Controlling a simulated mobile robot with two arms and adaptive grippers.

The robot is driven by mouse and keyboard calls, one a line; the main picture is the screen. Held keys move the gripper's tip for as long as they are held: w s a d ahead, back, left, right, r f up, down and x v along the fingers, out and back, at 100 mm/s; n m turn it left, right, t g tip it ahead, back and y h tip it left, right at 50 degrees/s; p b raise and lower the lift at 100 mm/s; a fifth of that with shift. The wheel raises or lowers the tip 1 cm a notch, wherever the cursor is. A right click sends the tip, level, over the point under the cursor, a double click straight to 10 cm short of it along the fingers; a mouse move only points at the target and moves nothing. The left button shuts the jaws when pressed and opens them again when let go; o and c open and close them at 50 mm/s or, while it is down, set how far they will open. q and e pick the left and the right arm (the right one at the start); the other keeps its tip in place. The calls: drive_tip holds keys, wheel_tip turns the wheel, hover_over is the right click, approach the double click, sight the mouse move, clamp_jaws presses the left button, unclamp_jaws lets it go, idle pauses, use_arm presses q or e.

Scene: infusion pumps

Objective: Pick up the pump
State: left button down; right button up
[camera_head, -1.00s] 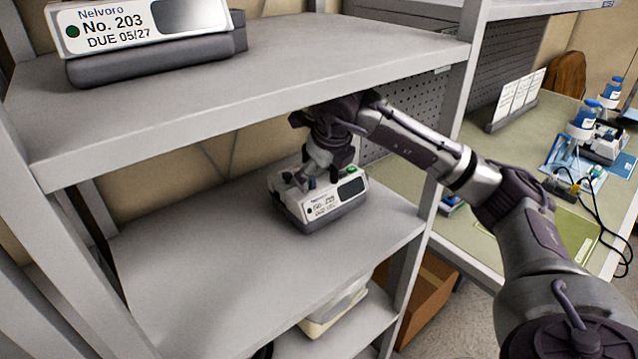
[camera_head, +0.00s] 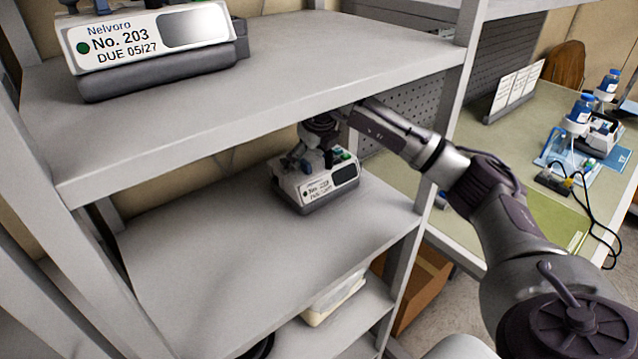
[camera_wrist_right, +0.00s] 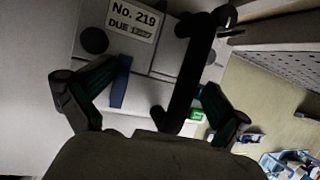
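The pump (camera_head: 318,182), a white and grey box with a dark screen and a label, sits on the middle shelf. In the right wrist view its label reads No. 219 on the pump (camera_wrist_right: 150,55). My right gripper (camera_head: 318,160) is down at the top of this pump and partly hides it. In the right wrist view the fingers of my right gripper (camera_wrist_right: 162,82) are spread, with a dark bar between them. I cannot tell whether either finger touches the pump. A second pump, No. 203 (camera_head: 160,48), stands on the upper shelf. My left gripper is not in view.
The upper shelf (camera_head: 300,75) overhangs the middle shelf (camera_head: 220,270), which has bare room left of the pump. A rack post (camera_head: 440,150) stands to the right. Beyond it is a green-topped bench (camera_head: 490,190) with bottles and cables. A cardboard box (camera_head: 415,290) is below.

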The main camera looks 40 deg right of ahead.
drive_tip(key=shift+s+d+f, duration=0.15)
drive_tip(key=shift+s+f, duration=0.05)
drive_tip(key=shift+f, duration=0.05)
drive_tip(key=c, duration=1.3)
drive_tip(key=shift+r, duration=0.15)
drive_tip(key=shift+c, duration=0.8)
drive_tip(key=shift+d+r, duration=0.1)
